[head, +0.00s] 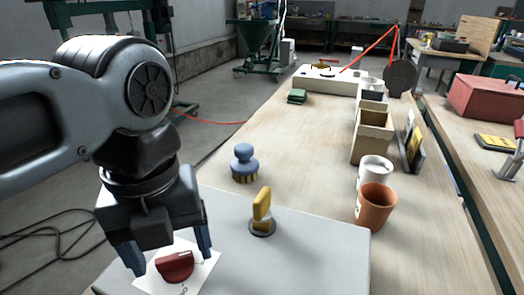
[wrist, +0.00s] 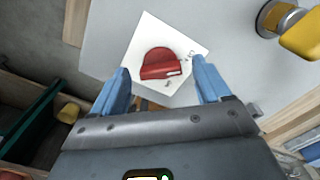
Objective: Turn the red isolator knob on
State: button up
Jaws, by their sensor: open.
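The red isolator knob (head: 175,266) sits on a white label plate (head: 205,262) on the grey panel (head: 310,235) at the front of the bench. In the wrist view the knob (wrist: 160,63) shows between and just beyond the two blue fingertips, with a small white mark on its lower right edge. My gripper (head: 170,260) is open above the plate, one finger on each side of the knob. In the wrist view my gripper (wrist: 162,80) appears empty, with gaps between the fingers and the knob. Part of the label lettering is visible, but I cannot read it.
A yellow-handled knob (head: 262,212) stands on the same panel to the right. A blue brush (head: 244,163) sits behind it. An orange cup (head: 374,206), a white cup (head: 375,172) and open boxes (head: 373,138) line the right side. The bench middle is clear.

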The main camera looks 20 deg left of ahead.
jog(key=shift+f, duration=0.25)
jog(key=c, duration=1)
